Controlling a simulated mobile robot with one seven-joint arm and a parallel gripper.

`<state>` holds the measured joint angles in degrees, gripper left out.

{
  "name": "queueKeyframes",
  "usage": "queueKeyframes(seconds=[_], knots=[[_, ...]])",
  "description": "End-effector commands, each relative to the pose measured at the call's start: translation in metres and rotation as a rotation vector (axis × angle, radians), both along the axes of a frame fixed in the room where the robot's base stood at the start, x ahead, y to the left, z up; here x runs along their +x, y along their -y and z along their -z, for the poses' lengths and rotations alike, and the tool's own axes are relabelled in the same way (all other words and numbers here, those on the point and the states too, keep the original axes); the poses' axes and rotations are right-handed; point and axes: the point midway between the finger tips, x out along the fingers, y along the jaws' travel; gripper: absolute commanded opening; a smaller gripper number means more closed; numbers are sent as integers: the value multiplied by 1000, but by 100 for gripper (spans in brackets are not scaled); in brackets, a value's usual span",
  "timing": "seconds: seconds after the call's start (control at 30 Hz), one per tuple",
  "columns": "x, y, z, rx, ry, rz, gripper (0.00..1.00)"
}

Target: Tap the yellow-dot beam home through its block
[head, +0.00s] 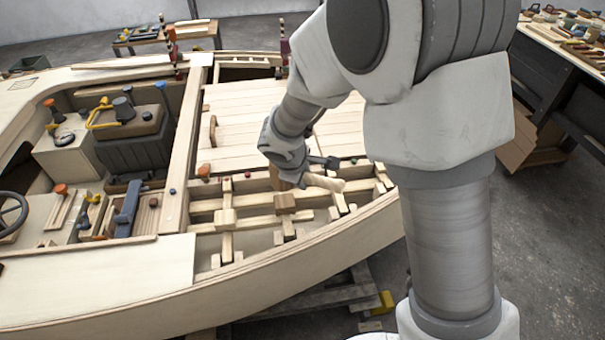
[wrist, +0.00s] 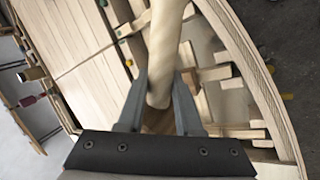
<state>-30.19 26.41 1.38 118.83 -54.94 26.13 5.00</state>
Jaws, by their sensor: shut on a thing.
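My gripper (head: 303,170) is shut on a pale, rounded wooden tool, which looks like a mallet (head: 326,182). The mallet also shows in the wrist view (wrist: 163,50), upright between my two dark fingers, with browner wood behind its lower end. In the head view it hangs over the open beam frame at the hull's near right. Pale beams cross there through square blocks, one block (head: 226,218) at the left and another (head: 285,202) nearer my gripper. My gripper and the mallet hide part of the frame.
The curved hull edge (head: 300,266) bounds the frame in front. Slatted deck panels (head: 240,125) lie behind it. A console with a dark seat-like box (head: 135,142) and loose tools stands at the left. A workbench (head: 560,55) stands at the right.

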Motion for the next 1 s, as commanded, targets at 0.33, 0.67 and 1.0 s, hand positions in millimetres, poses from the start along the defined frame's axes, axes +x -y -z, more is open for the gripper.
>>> queueKeyframes(seconds=[0.33,0.67,1.0], knots=[[1,0,23,1,1,0,0],[0,-1,23,2,3,1,0],[0,-1,22,1,1,0,0]])
